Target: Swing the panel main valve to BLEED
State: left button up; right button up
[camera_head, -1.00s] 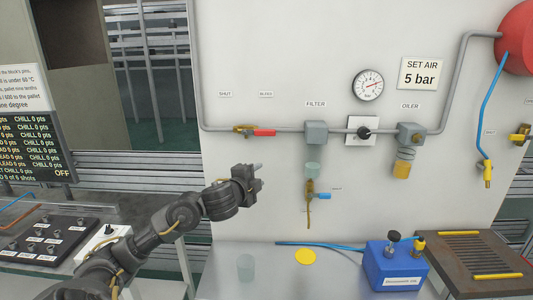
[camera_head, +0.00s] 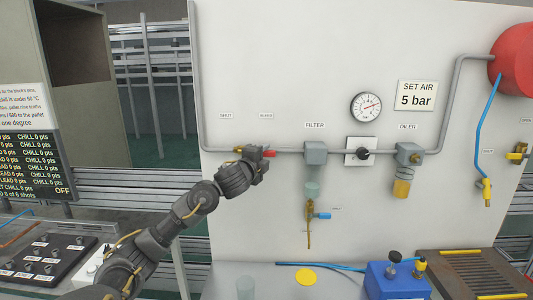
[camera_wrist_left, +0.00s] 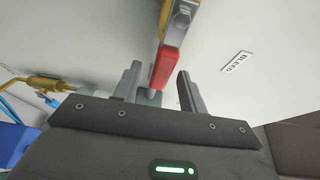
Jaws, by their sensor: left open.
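The main valve has a red lever (camera_head: 270,153) that lies along the grey pipe on the panel, pointing right toward the filter. In the left wrist view, the red lever (camera_wrist_left: 166,66) lies between the two spread fingers of the left gripper (camera_wrist_left: 159,72), with gaps on both sides. The BLEED label (camera_wrist_left: 237,61) is on the panel to the right there, and a small label (camera_head: 266,114) sits above the valve in the head view. My right gripper is out of view.
The filter (camera_head: 316,153) is close to the right of the lever, with a blue-handled drain valve (camera_head: 321,216) below. The gauge (camera_head: 366,107) and oiler (camera_head: 408,154) are farther right. A bench with a blue box (camera_head: 397,281) stands below.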

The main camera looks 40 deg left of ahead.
pick_arm(q)
jog(key=shift+x, duration=0.9)
grip_shut()
